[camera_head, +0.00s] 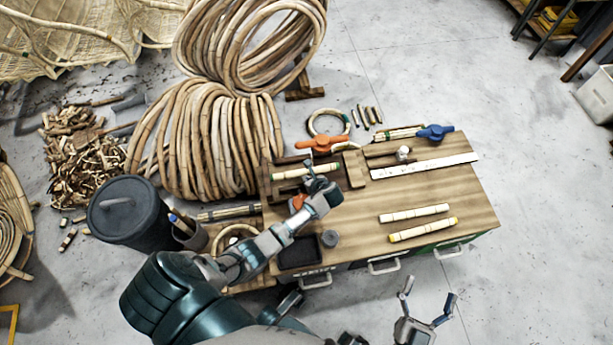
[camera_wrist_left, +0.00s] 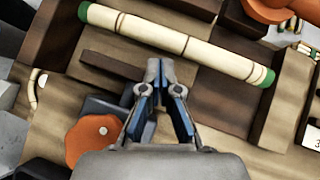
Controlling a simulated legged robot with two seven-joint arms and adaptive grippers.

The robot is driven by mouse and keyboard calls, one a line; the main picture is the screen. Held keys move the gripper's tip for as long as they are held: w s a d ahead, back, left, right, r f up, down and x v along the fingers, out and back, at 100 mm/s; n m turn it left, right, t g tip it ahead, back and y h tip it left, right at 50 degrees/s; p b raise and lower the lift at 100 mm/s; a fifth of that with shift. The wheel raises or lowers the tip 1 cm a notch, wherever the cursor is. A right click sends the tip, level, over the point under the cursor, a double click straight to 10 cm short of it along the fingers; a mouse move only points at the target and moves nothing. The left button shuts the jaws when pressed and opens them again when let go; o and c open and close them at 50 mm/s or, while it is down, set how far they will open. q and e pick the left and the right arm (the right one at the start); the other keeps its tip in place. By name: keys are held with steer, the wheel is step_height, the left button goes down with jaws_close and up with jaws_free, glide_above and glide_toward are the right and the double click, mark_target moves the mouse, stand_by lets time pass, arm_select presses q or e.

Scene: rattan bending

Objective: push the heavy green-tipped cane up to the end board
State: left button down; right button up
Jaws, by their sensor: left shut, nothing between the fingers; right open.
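The green-tipped cane (camera_wrist_left: 180,45) lies in a dark wooden fixture, slanting across the top of the left wrist view. It also shows in the head view (camera_head: 290,174), partly hidden behind my gripper. The end board (camera_wrist_left: 280,105) is the wooden block by the cane's right green tip; I cannot tell whether they touch. In the head view the board (camera_head: 355,169) stands right of the cane. My left gripper (camera_wrist_left: 160,68) is shut and empty, its tips just short of the cane's middle; it also shows in the head view (camera_head: 312,176). My right gripper (camera_head: 427,300) is open, off the bench's front side.
Two more canes (camera_head: 415,213) (camera_head: 422,230) lie on the bench top (camera_head: 460,195) at right. A white ruler (camera_head: 424,165), an orange clamp (camera_head: 320,145) and a blue clamp (camera_head: 435,132) lie toward the back. A black tray (camera_head: 299,252) sits at the front left.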

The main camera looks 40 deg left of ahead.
mark_target(300, 173)
arm_select(q)
steer(key=shift+b+x, duration=0.3)
steer(key=shift+x, duration=0.8)
steer(key=shift+w+a+f+b, duration=0.15)
steer(key=shift+a+f+b, duration=0.2)
steer(key=shift+f+b, duration=0.3)
steer(key=shift+w+f, duration=0.1)
steer(key=shift+w, duration=0.05)
steer(key=shift+a, duration=0.35)
steer(key=shift+w+a, duration=0.1)
steer(key=shift+a, duration=0.05)
steer(key=shift+w+a+r+p, duration=0.25)
steer(key=shift+a+p, duration=0.15)
steer(key=shift+p, duration=0.2)
steer(key=shift+a+f, duration=0.15)
steer(key=shift+f, duration=0.1)
arm_select(e)
steer(key=shift+s+d+r+t, duration=0.2)
steer(key=shift+s+r+t, duration=0.1)
steer(key=shift+r+t, duration=0.25)
steer(key=shift+s+d+r+t, duration=0.15)
steer(key=shift+s+r+t, duration=0.1)
steer(key=shift+r+t, duration=0.25)
arm_select(q)
steer(key=shift+a, duration=0.1)
arm_select(e)
steer(key=shift+r, duration=0.1)
